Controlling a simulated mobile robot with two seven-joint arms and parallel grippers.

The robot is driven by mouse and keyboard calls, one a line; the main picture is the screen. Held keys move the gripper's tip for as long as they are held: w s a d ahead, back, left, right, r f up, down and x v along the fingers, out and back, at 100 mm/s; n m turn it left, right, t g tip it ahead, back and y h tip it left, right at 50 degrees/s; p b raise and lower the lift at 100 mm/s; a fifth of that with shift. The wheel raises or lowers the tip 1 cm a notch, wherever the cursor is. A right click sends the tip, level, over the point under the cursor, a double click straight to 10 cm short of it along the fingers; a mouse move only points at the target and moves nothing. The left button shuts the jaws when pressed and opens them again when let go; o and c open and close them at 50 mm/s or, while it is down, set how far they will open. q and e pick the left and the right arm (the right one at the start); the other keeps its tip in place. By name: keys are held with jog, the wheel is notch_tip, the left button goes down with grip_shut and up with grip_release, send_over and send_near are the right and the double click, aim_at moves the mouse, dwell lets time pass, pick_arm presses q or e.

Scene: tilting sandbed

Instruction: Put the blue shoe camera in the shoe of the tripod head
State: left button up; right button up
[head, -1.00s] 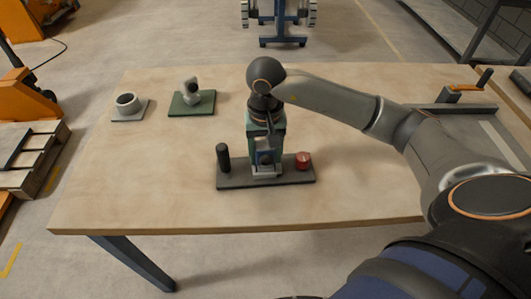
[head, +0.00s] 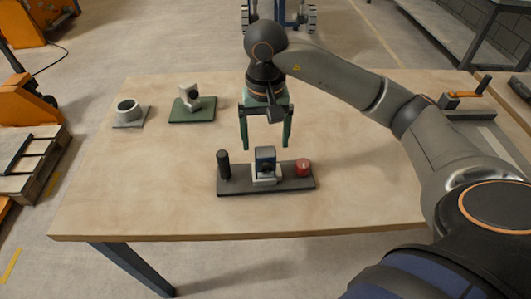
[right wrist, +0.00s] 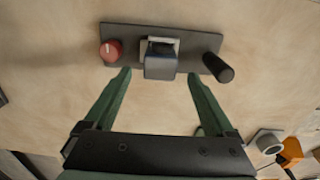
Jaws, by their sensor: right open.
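The blue shoe camera (head: 265,155), a small block with a dark round lens, stands upright in a pale shoe (head: 266,181) on a dark plate (head: 235,186). I take this plate, with its black upright handle (head: 224,165) and red knob (head: 303,167), to be the tripod head. In the right wrist view the camera (right wrist: 160,66) covers part of the shoe; how deep it sits I cannot tell. My right gripper (head: 265,143) is open and empty, its green fingers above and behind the camera, apart from it. My left gripper is not in view.
A grey fixture with an orange lever (head: 467,96) is at the back right. The table's front is clear.

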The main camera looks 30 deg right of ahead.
jog(key=shift+r+p, duration=0.3)
jog(key=shift+r, duration=2)
